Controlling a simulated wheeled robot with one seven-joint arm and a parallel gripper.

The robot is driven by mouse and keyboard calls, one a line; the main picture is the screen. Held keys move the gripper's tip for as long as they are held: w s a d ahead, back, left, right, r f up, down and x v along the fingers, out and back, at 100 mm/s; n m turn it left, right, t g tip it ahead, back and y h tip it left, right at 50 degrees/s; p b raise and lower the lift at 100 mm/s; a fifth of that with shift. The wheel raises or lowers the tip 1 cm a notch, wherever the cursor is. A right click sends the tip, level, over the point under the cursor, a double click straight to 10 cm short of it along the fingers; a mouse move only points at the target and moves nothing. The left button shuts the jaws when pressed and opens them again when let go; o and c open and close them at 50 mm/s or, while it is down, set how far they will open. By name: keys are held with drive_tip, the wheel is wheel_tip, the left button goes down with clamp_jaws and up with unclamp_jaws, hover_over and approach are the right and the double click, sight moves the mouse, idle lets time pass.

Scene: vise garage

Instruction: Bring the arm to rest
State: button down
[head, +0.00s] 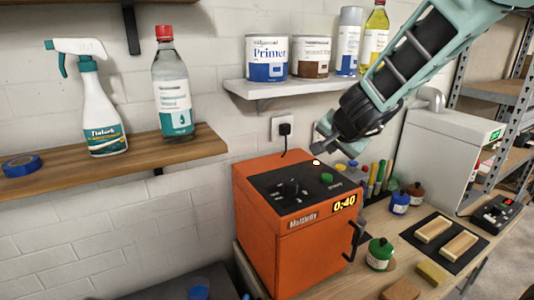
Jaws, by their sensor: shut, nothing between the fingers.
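My arm (408,62) reaches in from the upper right and slants down to the left. My gripper (324,130) is at its lower end, shut and empty. It hangs in the air in front of the white wall, above the back right part of an orange box-shaped machine (290,245). It looks clear of the machine's top, though the exact gap cannot be told.
The wooden workbench (405,238) holds small jars, sanding blocks on a black mat (451,243) and a grey-white cabinet (432,155). A white shelf (270,88) with cans is close behind my arm. A wooden shelf (110,168) holds bottles at left.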

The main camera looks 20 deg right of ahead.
drive_tip(key=s+a+f+n+y+b, duration=0.1)
drive_tip(key=s+a+f+n, duration=0.1)
drive_tip(key=a, duration=0.2)
drive_tip(key=s+a+f+n+g+y+b, duration=0.1)
drive_tip(key=s+a+n+y+b, duration=0.1)
drive_tip(key=a, duration=0.3)
drive_tip(key=s+a+f+n+y+b, duration=0.1)
drive_tip(key=s+a+f+n, duration=0.1)
drive_tip(key=a, duration=0.3)
drive_tip(key=shift+f, duration=0.3)
drive_tip(key=s+a+f+n+g+y+b, duration=0.1)
drive_tip(key=s+a+f+n+g+b, duration=0.3)
drive_tip(key=s, duration=0.5)
drive_tip(key=s+a+f+n+g+y+b, duration=0.1)
drive_tip(key=s+a+f+n+g+b, duration=0.1)
drive_tip(key=s+a+f+n, duration=0.55)
drive_tip(key=s+d+f+n+g+h+b, duration=0.1)
drive_tip(key=s+d, duration=0.4)
drive_tip(key=s, duration=0.5)
drive_tip(key=shift+f+n+g+h+b, duration=0.3)
drive_tip(key=shift+n+g+h+b, duration=0.3)
drive_tip(key=shift+h, duration=0.6)
drive_tip(key=shift+m, duration=0.25)
